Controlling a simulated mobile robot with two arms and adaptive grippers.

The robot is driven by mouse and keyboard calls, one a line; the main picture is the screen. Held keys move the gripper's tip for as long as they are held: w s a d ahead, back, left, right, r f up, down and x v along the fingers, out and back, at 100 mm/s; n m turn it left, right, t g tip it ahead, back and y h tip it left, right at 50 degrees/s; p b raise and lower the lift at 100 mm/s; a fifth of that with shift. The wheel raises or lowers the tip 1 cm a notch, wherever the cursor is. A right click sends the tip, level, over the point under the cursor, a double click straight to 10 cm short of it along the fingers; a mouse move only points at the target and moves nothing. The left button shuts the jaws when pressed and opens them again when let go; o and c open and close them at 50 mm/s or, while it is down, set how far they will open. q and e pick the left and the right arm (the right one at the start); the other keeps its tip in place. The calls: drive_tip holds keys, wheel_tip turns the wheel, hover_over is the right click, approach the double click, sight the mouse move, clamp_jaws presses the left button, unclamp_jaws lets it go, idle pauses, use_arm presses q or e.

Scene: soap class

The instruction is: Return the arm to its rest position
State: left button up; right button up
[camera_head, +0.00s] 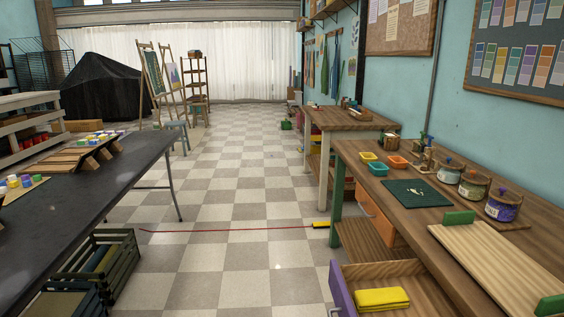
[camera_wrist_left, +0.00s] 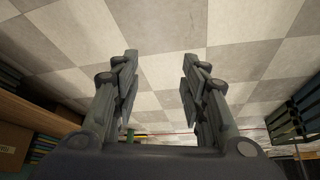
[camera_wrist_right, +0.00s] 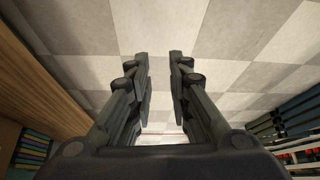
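My left gripper (camera_wrist_left: 158,78) is open and empty in the left wrist view. Its two fingers stand well apart over the checkered floor. My right gripper (camera_wrist_right: 158,75) is open and empty in the right wrist view, with a narrower gap between its fingers, also over the floor. Neither gripper nor arm shows in the head view.
A wooden workbench (camera_head: 345,148) on the right bears jars, small trays and a green mat (camera_head: 417,193). Its drawer (camera_head: 424,299) is open with a yellow cloth (camera_head: 382,299) inside. A dark table (camera_head: 75,190) stands left. A red line (camera_head: 230,230) crosses the floor aisle.

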use_arm(q)
drive_tip(key=s+a+f+g+p, duration=0.2)
drive_tip(key=s+p, duration=0.3)
drive_tip(key=s, duration=0.7)
drive_tip(key=s+a+f+g+y+p, duration=0.1)
drive_tip(key=s+p, duration=0.4)
drive_tip(key=s, duration=0.6)
drive_tip(key=shift+s+a+f+g, duration=0.35)
drive_tip(key=shift+a+f+g, duration=0.5)
drive_tip(key=shift+a, duration=0.3)
use_arm(e)
drive_tip(key=s+d+f+g, duration=0.2)
drive_tip(key=s, duration=1)
drive_tip(key=s+d+f+g+h, duration=0.1)
drive_tip(key=s+d+f+g, duration=0.1)
drive_tip(key=s, duration=0.9)
drive_tip(key=shift+s+d+f+g, duration=0.3)
drive_tip(key=shift+s+d+g, duration=0.1)
drive_tip(key=shift+d, duration=0.25)
